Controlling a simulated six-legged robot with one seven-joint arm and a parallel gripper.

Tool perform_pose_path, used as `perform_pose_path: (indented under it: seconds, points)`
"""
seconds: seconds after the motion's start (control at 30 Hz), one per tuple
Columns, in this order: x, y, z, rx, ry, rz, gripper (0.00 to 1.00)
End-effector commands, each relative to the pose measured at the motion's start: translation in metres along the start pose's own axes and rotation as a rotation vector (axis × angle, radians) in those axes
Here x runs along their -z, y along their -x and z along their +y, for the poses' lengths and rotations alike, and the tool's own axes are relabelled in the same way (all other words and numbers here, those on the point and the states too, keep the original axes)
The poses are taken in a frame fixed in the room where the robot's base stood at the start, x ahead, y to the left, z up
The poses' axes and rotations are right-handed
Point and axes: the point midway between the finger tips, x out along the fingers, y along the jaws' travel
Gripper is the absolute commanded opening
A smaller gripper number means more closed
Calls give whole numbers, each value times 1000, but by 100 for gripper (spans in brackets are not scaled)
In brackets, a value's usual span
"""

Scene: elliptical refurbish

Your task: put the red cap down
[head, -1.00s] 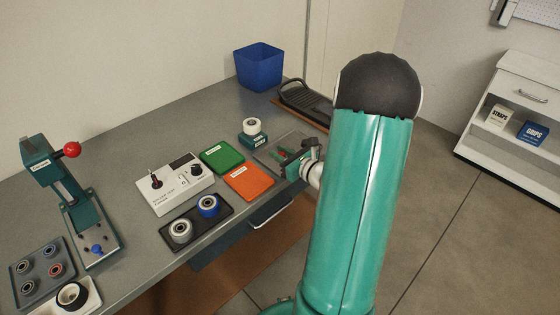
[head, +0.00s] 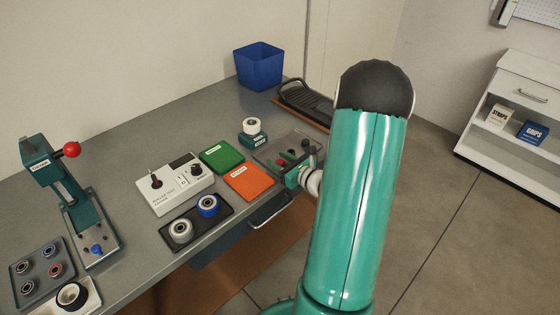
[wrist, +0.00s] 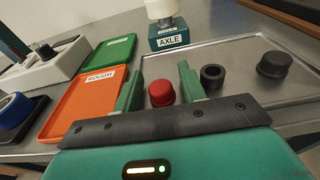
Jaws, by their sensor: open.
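The red cap (wrist: 161,93) sits on the grey tray (wrist: 225,63) in the wrist view, between the two fingers of my gripper (wrist: 160,88). A gap shows on each side of the cap, so the fingers are open and apart from it. The cap also shows small in the head view (head: 280,162), just beyond my gripper (head: 291,172). A black ring (wrist: 212,77) and a black cap (wrist: 274,64) stand on the same tray to the right of the red cap.
An orange tray labelled ROUGH (wrist: 84,105) and a green tray (wrist: 107,53) lie to the left. A teal block labelled AXLE (wrist: 168,36) with a white roller on it stands behind the grey tray.

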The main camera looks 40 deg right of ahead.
Motion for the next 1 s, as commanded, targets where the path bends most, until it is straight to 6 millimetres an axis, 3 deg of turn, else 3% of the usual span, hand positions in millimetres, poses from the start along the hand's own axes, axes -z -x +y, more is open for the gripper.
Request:
perform_pose_path:
  seconds: [0.17,0.6,0.8,1.0]
  points:
    - [-2,19,0,-1,0,-2,44]
    - [-1,106,0,1,0,-1,44]
    - [-1,120,0,-2,1,-2,44]
    - [-9,113,12,-51,33,3,44]
